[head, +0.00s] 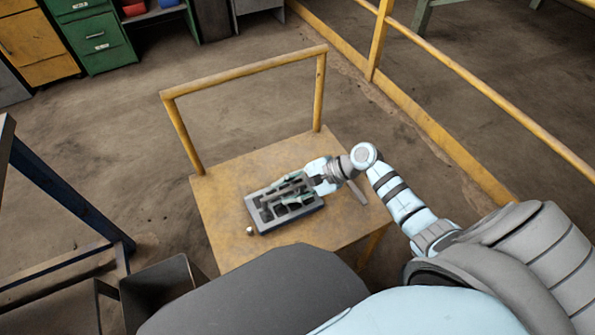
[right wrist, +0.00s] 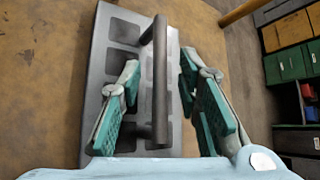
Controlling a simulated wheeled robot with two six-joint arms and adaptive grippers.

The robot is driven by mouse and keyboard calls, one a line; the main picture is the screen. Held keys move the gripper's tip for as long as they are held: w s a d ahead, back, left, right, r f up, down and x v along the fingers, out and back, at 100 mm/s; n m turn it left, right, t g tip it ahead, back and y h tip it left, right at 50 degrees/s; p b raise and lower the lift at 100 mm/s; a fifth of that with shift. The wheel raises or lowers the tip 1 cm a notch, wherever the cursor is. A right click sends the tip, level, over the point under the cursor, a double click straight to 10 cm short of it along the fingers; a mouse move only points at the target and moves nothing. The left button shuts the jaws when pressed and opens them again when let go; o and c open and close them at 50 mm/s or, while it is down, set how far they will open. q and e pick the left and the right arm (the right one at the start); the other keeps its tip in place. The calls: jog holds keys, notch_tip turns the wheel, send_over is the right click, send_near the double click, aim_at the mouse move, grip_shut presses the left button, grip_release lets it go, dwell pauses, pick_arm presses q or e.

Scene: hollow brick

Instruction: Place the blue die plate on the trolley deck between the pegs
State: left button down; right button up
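The die plate (head: 292,217) looks grey, with dark square pockets and a dark bar handle (right wrist: 160,60) across its top. It lies on the trolley's yellow-brown deck (head: 225,183). The plate also fills the middle of the right wrist view (right wrist: 97,70). My right gripper (head: 288,193) is over the plate. Its green-padded fingers stand on both sides of the handle, with a visible gap to it on each side. A small pale-topped peg (head: 250,231) stands on the deck by the plate's near left corner. Other pegs are not clear. My left gripper is out of view.
The trolley's yellow push rail (head: 245,74) rises at the deck's far edge. A yellow guard rail (head: 470,62) runs along the right. A blue steel frame (head: 70,195) and a dark bin (head: 160,290) are at the left. Deck around the plate is mostly clear.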

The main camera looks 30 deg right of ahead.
jog(key=p+v, duration=0.3)
jog(key=v, duration=0.8)
jog(key=shift+d+r, duration=0.2)
jog(key=shift+r, duration=0.1)
jog(key=shift+s, duration=0.15)
